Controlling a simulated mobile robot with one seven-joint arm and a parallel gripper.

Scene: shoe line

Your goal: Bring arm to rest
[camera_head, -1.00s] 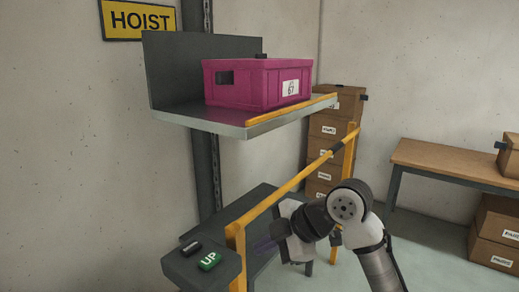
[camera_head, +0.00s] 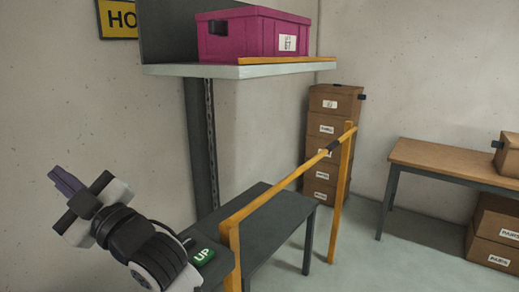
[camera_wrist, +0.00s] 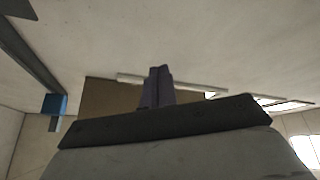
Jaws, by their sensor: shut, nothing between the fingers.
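My gripper (camera_head: 66,181) is at the lower left of the head view, raised and pointing up and left, in front of the bare wall. Its purple fingers are together and hold nothing; they also show in the wrist view (camera_wrist: 157,86). My arm covers part of the control box beside the green UP button (camera_head: 202,257). The gripper is apart from the wall and the hoist as far as I can tell.
A magenta crate (camera_head: 255,34) sits on the raised hoist platform (camera_head: 200,71). A yellow rail (camera_head: 280,187) stands before a dark low table (camera_head: 285,205). Stacked cartons (camera_head: 325,145) and a wooden table (camera_head: 450,160) stand right. Floor between is clear.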

